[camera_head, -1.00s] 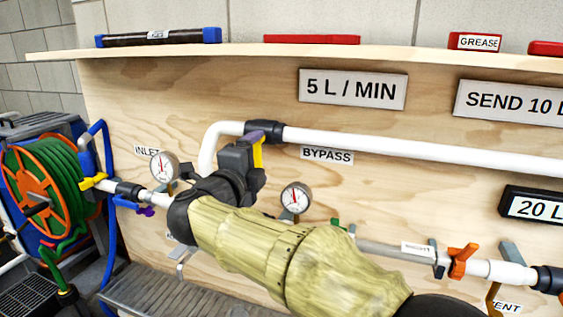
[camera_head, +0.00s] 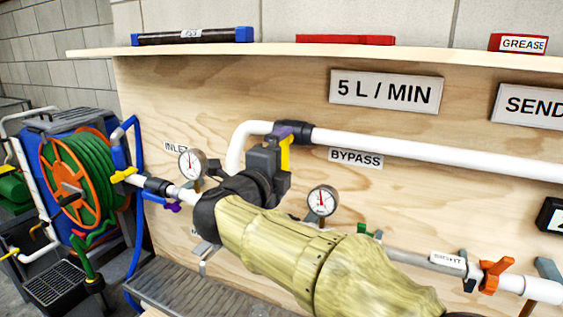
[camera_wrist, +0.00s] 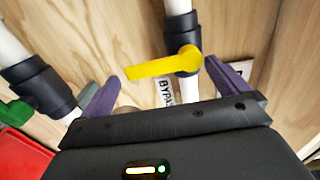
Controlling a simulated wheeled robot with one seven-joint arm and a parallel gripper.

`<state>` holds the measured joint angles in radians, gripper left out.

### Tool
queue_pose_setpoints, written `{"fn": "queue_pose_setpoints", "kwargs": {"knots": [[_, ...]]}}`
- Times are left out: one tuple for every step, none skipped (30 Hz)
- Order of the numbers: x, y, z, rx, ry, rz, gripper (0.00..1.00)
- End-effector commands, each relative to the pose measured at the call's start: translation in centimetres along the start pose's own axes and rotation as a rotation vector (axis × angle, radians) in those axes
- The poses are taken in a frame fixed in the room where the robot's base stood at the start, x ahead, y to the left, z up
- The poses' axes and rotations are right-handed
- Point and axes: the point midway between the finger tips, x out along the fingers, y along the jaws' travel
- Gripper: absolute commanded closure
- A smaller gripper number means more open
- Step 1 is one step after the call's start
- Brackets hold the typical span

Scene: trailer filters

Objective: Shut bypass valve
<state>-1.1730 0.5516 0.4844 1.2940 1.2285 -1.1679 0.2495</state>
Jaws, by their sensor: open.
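The bypass valve is a black fitting (camera_wrist: 181,38) on a white pipe, with a yellow lever handle (camera_wrist: 163,64) lying roughly crosswise to the pipe in the wrist view. In the head view the yellow handle (camera_head: 285,153) shows below the white bypass pipe (camera_head: 430,153), left of the BYPASS label (camera_head: 356,159). My gripper (camera_wrist: 163,72) is open, with its purple fingers spread to either side of the handle. The handle's right end is near the right fingertip; contact cannot be told. In the head view my gripper (camera_head: 284,140) and wrist hide much of the valve.
Two gauges stand near my arm: the inlet gauge (camera_head: 192,164) and another gauge (camera_head: 322,201). An orange handle (camera_head: 495,276) sits on the lower pipe at right. A green hose reel (camera_head: 88,178) stands at left. A shelf (camera_head: 300,51) runs above.

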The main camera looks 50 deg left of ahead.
Motion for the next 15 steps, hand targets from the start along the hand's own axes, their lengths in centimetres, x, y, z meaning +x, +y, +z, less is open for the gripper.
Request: {"fn": "queue_pose_setpoints", "kwargs": {"knots": [[-0.1,-0.1,0.0,0.0,0.0,-0.001,0.0],[-0.1,-0.1,0.0,0.0,0.0,-0.001,0.0],[-0.3,-0.1,0.0,0.0,0.0,-0.001,0.0],[-0.5,-0.1,0.0,-0.001,-0.001,-0.001,0.0],[-0.8,0.0,0.0,-0.001,-0.002,-0.001,0.0],[-1.2,0.0,0.1,-0.001,-0.002,-0.001,0.0],[-1.5,0.0,0.1,0.0,-0.002,-0.001,0.0],[-2.0,0.0,0.0,0.0,-0.002,-0.001,0.0],[-2.6,0.0,0.0,-0.001,-0.002,-0.002,0.0],[-3.1,0.0,0.0,-0.001,-0.003,-0.002,0.0],[-3.7,0.0,0.0,-0.001,-0.003,-0.002,0.0],[-4.5,0.0,0.1,-0.001,-0.003,-0.002,0.0],[-5.1,0.0,0.1,-0.001,-0.004,-0.003,0.0],[-5.7,0.0,0.1,-0.002,-0.004,-0.002,0.0],[-6.5,0.0,0.1,-0.001,-0.004,-0.002,0.0]]}}
